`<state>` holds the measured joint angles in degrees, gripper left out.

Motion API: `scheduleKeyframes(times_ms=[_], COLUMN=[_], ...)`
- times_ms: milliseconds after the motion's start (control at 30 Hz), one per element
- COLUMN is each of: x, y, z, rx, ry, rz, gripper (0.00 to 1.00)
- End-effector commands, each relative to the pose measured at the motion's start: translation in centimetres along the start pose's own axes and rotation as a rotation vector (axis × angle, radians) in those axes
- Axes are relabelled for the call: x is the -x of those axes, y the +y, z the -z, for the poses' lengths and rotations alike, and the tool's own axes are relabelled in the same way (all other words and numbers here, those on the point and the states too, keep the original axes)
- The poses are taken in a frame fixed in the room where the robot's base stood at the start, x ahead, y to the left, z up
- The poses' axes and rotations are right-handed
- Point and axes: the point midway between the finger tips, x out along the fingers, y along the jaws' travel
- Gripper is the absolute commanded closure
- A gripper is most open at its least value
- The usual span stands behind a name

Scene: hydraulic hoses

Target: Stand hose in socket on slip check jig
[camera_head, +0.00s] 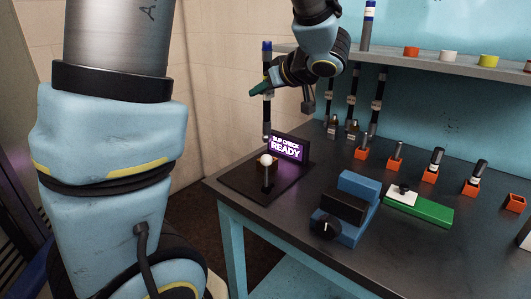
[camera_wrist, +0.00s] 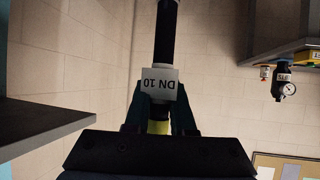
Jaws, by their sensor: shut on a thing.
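My gripper (camera_head: 259,88) is shut on a black hose (camera_head: 267,112) with a blue upper end. The hose hangs about upright over the slip check jig (camera_head: 242,184), a dark plate at the table's left corner. In the wrist view, the hose (camera_wrist: 167,35) runs between the fingers, with a white "DN 10" label (camera_wrist: 160,82) at the grip. The jig's screen (camera_head: 286,149) reads "SLIP CHECK READY". A white ball on a post (camera_head: 266,160) partly hides a small brown socket block (camera_head: 274,170). The hose's lower end shows above the ball; its exact distance from the socket is unclear.
Several orange blocks (camera_head: 429,175) holding fittings stand to the right. A blue block device (camera_head: 358,187) with a black knob and a green block (camera_head: 430,210) lie in front of them. More hoses (camera_head: 352,95) stand behind, below a shelf (camera_head: 440,62).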

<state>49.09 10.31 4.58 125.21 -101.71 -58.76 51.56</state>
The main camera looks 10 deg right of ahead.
Motion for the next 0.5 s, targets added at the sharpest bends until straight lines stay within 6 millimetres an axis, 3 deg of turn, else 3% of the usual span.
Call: scheduleKeyframes(times_ms=[133, 500], x=[-1.4, -3.5], y=[-0.1, -0.1], z=[-2.5, -6.4], rx=[-0.006, -0.005], ry=[0.000, -0.003], rz=[0.004, 0.003], gripper=[1.00, 1.00])
